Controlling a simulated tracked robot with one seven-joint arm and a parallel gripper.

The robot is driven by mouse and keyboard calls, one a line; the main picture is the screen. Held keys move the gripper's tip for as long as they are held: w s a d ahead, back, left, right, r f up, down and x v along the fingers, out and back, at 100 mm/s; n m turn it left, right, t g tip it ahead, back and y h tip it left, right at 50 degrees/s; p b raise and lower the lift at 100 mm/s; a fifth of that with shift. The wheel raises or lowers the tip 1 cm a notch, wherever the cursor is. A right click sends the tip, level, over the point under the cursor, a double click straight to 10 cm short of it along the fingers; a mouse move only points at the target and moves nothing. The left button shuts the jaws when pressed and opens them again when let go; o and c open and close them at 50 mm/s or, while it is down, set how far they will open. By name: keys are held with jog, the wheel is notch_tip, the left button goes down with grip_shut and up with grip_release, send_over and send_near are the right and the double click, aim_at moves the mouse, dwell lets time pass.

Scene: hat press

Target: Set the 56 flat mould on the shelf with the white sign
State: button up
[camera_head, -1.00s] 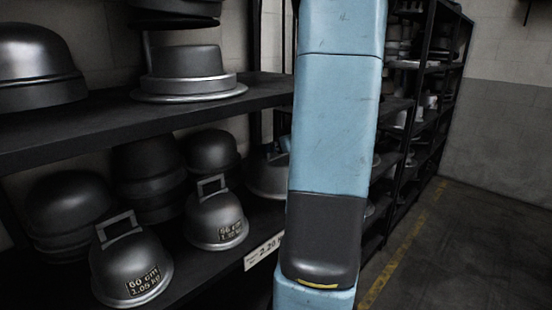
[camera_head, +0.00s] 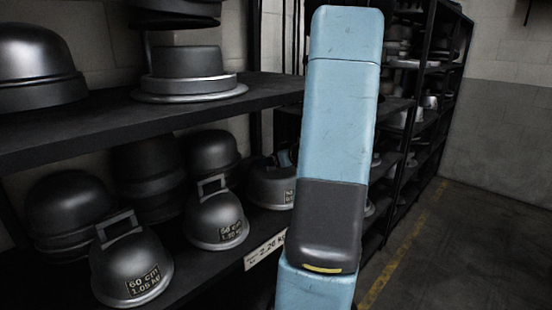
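A grey metal mould (camera_head: 268,188) with a small label stands partly behind my blue arm on the lower shelf (camera_head: 225,262), or just over it; I cannot tell which. Its label is cut off by the arm and too small to read, so I cannot confirm that it is the 56 flat mould. A small bluish shape shows above it, too hidden to identify. A white sign (camera_head: 266,250) reading about "2.20 kg" is on the lower shelf's front edge, its right end behind my arm. My gripper is not recognisable in view.
Two handled dome moulds, one labelled 60 cm (camera_head: 133,268) and one with a blurred label (camera_head: 216,216), stand at the lower shelf's front. More moulds stand behind. The upper shelf (camera_head: 110,122) holds further moulds. Another rack (camera_head: 425,120) stands at right, beside open floor (camera_head: 460,250).

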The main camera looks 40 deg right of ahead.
jog(key=o, duration=1.7)
jog(key=shift+f, duration=0.1)
jog(key=v, duration=1.2)
jog(key=shift+s, duration=0.1)
